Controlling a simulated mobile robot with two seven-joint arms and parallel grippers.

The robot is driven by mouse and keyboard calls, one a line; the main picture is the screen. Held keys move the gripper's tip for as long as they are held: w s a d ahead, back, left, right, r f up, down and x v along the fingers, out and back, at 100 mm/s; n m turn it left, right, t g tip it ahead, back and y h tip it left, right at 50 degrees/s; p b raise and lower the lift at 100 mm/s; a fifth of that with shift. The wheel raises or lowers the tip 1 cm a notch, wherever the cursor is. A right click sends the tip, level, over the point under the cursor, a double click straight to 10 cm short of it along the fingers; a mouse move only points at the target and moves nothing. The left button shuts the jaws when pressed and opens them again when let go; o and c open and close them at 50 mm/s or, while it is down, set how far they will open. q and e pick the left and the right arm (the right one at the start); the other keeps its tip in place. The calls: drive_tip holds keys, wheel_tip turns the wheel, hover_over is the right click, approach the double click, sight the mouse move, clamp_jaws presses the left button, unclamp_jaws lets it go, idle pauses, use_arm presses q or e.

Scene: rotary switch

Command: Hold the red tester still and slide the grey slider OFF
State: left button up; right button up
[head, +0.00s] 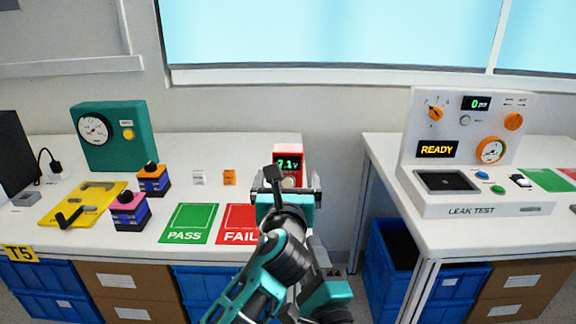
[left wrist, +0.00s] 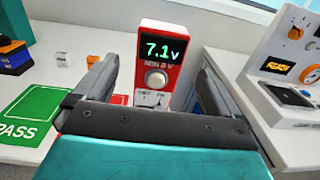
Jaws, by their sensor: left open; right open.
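The red tester (head: 289,153) stands upright near the right end of the left bench, its display reading 7.1 V. In the left wrist view the tester (left wrist: 175,45) shows a round pale knob (left wrist: 156,78) and a light panel (left wrist: 150,98) low on its face. The grey slider cannot be made out clearly; my gripper hides the tester's lower end. My left gripper (head: 291,183) is open and empty in front of the tester, which appears between its fingers (left wrist: 157,82) without visible contact. My right gripper (head: 325,285) is low in the head view, mostly hidden, away from the tester.
Green PASS (head: 188,223) and red FAIL (head: 236,224) mats lie left of my gripper. A gap separates the leak-test bench (head: 450,235) on the right.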

use_arm(q)
drive_tip(key=w, duration=0.9)
drive_tip(key=shift+w+d, duration=0.15)
drive_tip(key=shift+w, duration=0.05)
